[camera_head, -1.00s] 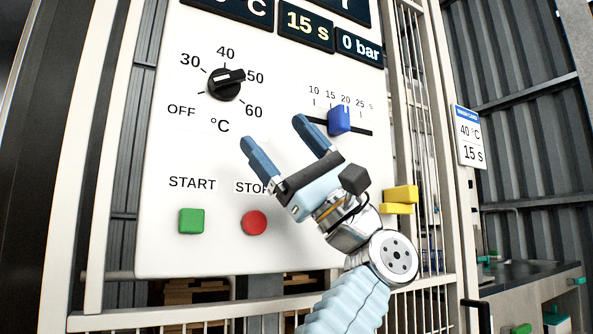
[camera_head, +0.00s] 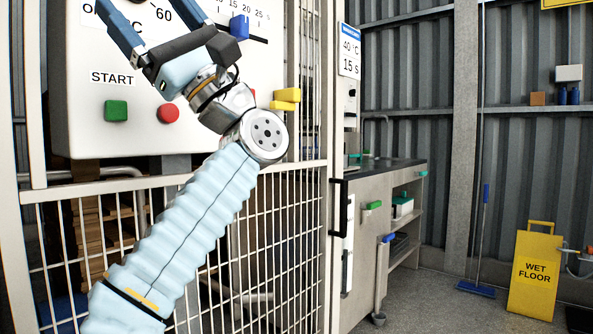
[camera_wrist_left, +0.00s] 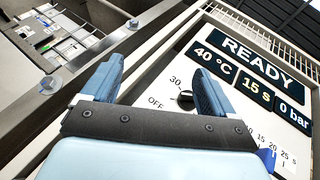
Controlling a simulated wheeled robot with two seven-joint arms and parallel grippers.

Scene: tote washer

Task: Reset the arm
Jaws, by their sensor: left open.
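My left gripper (camera_head: 150,10) is open and empty in front of the white control panel (camera_head: 85,140), with its fingers pointing up. In the head view its fingertips run to the top edge. In the left wrist view both fingers of the gripper (camera_wrist_left: 155,75) stand apart with nothing between them. The arm below it rises from the lower left, bent at the wrist. The panel has a green START button (camera_head: 116,111), a red button (camera_head: 168,113), a blue slider (camera_head: 239,27) and a black knob (camera_wrist_left: 185,99). I cannot tell any contact. My right gripper is out of view.
A white wire gate (camera_head: 300,230) stands close behind the arm. Yellow blocks (camera_head: 285,98) sit at the panel's right. A metal counter (camera_head: 380,175) and a yellow wet floor sign (camera_head: 533,272) stand farther right. The displays (camera_wrist_left: 255,58) read READY, 40 °C, 15 s, 0 bar.

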